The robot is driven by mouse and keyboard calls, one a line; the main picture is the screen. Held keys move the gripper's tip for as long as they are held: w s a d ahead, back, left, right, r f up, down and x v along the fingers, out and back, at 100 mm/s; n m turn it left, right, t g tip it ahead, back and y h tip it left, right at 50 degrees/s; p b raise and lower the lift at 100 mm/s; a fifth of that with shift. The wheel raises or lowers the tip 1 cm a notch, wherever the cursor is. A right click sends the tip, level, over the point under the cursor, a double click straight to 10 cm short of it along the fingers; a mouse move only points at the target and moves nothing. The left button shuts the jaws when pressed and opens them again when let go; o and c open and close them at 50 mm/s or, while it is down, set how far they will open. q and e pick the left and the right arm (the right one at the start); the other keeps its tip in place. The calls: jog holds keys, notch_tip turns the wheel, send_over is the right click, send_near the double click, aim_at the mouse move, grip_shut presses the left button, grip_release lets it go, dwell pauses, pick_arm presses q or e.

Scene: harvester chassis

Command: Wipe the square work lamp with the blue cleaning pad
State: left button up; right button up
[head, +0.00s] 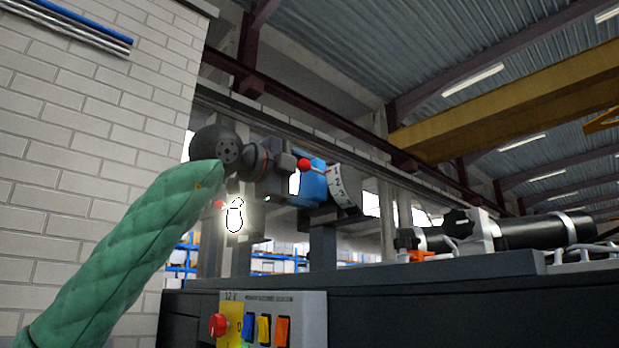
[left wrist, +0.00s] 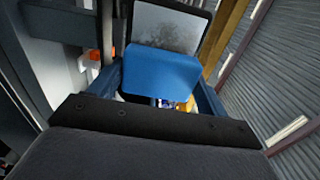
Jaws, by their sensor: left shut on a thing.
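The blue cleaning pad (head: 313,184) is held in my left gripper (head: 300,183), at the end of the green-sleeved arm in the head view. In the left wrist view the blue pad (left wrist: 160,75) fills the space between the fingers of my left gripper (left wrist: 160,88). A square panel with a dark frame and a grey, speckled face, which looks like the square work lamp (left wrist: 168,28), stands just beyond the pad. The pad overlaps its lower part, and I cannot tell whether they touch. My right gripper is not in view.
A switch panel (head: 313,318) is on the dark chassis (head: 430,302) below. A black cylinder (head: 535,231) lies at right. A brick wall (head: 90,110) rises at left.

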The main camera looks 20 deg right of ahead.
pick_arm(q)
jog(key=w, duration=0.2)
jog(key=shift+w+f, duration=0.3)
jog(key=shift+f, duration=0.05)
jog(key=shift+a+r, duration=0.1)
jog(key=shift+a, duration=0.05)
jog(key=shift+w, duration=0.1)
